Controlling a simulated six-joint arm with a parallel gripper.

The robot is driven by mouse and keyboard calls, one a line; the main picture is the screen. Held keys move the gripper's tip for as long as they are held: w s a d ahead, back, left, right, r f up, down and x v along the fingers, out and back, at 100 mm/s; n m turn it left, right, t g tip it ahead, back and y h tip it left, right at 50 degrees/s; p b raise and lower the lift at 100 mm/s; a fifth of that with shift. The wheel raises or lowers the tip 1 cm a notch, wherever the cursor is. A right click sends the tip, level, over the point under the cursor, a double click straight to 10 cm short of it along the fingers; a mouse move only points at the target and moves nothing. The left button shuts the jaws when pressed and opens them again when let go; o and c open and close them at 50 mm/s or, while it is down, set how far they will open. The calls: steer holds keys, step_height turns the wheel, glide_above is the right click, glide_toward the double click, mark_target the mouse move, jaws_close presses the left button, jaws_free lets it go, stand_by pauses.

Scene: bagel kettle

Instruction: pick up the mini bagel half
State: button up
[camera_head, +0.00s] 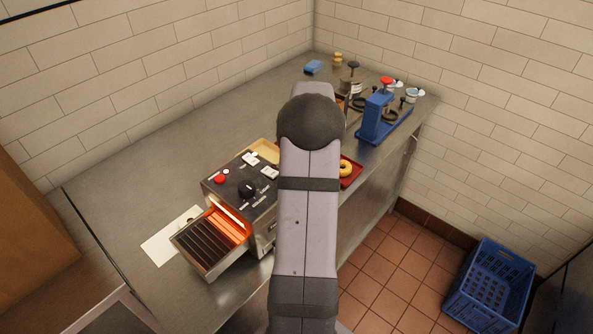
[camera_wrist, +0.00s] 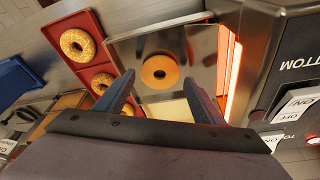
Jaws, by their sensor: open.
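A small, flat, orange-tan bagel half with a hole (camera_wrist: 160,72) lies on a shiny metal tray (camera_wrist: 125,48) in the wrist view. My gripper (camera_wrist: 159,79) is open and empty, with its two fingers on either side of the bagel half in the picture. The fingers look apart from it; I cannot tell how far above it they are. In the head view my arm hides the gripper and this bagel half.
The toaster (camera_head: 240,187) with glowing heaters stands close on the right in the wrist view (camera_wrist: 268,62). A red tray (camera_wrist: 98,22) with several bagels lies on the left. A blue stand (camera_head: 376,118) is farther back.

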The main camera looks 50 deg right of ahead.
steer(key=shift+p+x, duration=0.3)
steer(key=shift+x, duration=0.95)
steer(key=c, duration=0.9)
step_height(320, 180, up, 10)
steer(key=b, duration=0.3)
